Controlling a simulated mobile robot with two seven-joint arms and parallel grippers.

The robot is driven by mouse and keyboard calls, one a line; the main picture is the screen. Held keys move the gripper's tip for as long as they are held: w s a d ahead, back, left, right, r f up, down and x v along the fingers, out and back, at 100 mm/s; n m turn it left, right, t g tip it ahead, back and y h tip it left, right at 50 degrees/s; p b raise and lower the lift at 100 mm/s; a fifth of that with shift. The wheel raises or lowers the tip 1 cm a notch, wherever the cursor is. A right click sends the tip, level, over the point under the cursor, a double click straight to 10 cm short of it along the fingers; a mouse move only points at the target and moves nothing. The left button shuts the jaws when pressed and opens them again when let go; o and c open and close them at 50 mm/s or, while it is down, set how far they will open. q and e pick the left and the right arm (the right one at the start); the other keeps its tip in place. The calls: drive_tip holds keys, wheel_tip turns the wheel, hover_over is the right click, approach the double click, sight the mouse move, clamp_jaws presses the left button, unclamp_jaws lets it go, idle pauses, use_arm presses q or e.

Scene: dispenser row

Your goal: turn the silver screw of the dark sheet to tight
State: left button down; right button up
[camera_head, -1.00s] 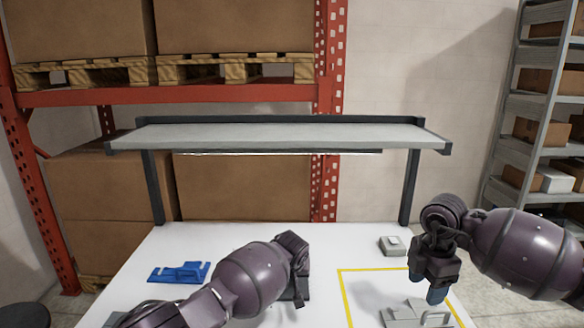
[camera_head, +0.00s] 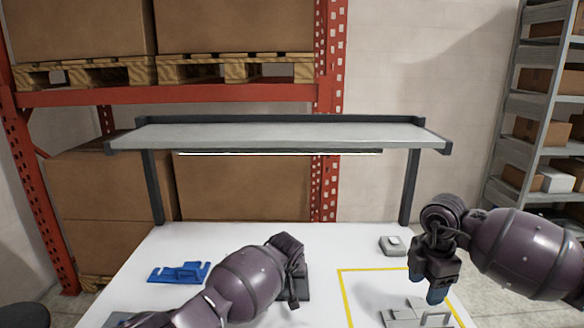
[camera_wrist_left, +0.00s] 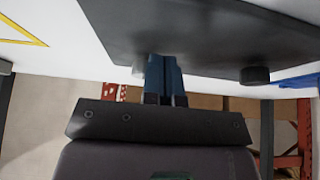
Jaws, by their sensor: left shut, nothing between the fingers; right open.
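The dark sheet (camera_wrist_left: 200,30) fills the upper part of the left wrist view; in the head view only a sliver (camera_head: 305,284) shows beside my left arm. The silver screw (camera_wrist_left: 138,72) is a small pale cylinder at the sheet's edge, partly covered by my left gripper (camera_wrist_left: 165,62). The gripper's blue fingers are shut with nothing between them, right beside the screw; whether they touch it I cannot tell. A black knob-like screw (camera_wrist_left: 255,76) sits further right on the sheet. My right gripper (camera_head: 437,294) is open and empty, pointing down over the table's right side.
A blue bracket (camera_head: 179,272) lies at the left of the white table (camera_head: 225,237). A small grey box (camera_head: 391,245) stands at the back right. A grey metal part (camera_head: 418,315) lies in the yellow outline (camera_head: 347,290) under my right gripper. A raised shelf (camera_head: 280,136) spans the back.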

use_arm(q)
drive_tip(key=shift+s+r, duration=0.1)
drive_tip(key=shift+r, duration=2.95)
